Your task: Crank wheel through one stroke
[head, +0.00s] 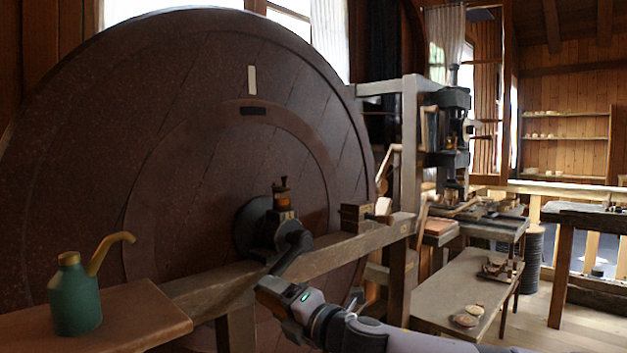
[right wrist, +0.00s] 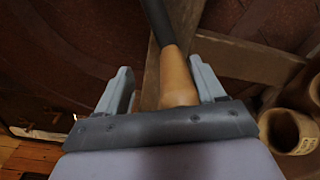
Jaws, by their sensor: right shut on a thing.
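The large dark brown wheel (head: 90,150) fills the left half of the head view. It carries a pale upright mark (head: 252,79) near its top and a dark slot (head: 253,111) below that. My right gripper (head: 273,287) is at the crank's lower end. In the right wrist view its fingers (right wrist: 160,72) stand either side of the tan wooden crank handle (right wrist: 177,78) and are shut on it. The handle is hidden in the head view. My left gripper is out of view.
A wooden beam (head: 345,248) crosses in front of the wheel, with a wooden block (head: 355,214) on it. A green oil can (head: 75,300) stands on a shelf (head: 150,310) at lower left. A low bench (head: 455,290) stands at right.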

